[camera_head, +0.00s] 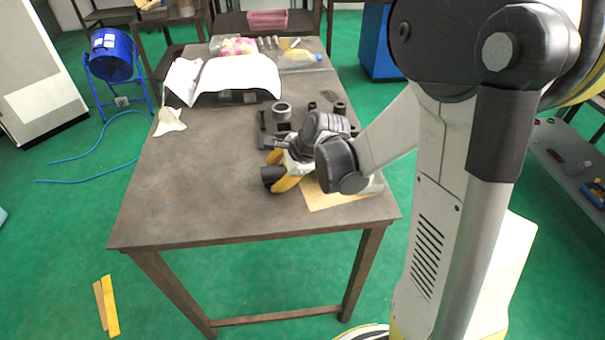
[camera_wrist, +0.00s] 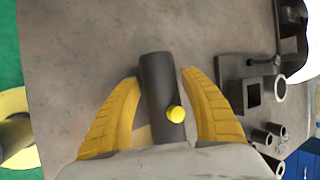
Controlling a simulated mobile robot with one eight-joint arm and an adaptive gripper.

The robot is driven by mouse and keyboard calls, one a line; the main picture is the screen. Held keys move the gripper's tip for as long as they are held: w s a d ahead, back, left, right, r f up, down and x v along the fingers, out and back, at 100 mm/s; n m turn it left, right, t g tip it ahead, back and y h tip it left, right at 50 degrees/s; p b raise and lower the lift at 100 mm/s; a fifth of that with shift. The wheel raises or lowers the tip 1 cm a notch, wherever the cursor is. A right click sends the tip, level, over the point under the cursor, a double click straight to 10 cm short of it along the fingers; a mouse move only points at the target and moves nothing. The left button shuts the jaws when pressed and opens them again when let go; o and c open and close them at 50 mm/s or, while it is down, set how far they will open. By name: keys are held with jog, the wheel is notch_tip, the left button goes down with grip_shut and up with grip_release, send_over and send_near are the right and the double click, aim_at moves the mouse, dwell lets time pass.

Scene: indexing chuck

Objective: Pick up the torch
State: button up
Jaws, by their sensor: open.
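The torch (camera_wrist: 162,92) is a dark cylinder with a round yellow button on its side. In the wrist view it lies between the two yellow fingers of my gripper (camera_wrist: 161,79), with a gap on the left and a narrower one on the right. Its near end is close to or partly behind the gripper's pale body. In the head view the torch (camera_head: 271,175) shows as a black end poking out past my gripper (camera_head: 275,171), low over the table; the rest is hidden. My gripper is open around it.
The brown table (camera_head: 190,200) is clear on its left and front. A dark fixture (camera_wrist: 252,92) with metal rings and cylinders stands close beside my gripper. A tan sheet (camera_head: 335,198) lies under my wrist. White paper (camera_head: 240,75) and a bottle (camera_head: 300,59) lie farther back.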

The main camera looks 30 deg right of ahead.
jog(key=shift+r, duration=0.1)
jog(key=c, duration=0.9)
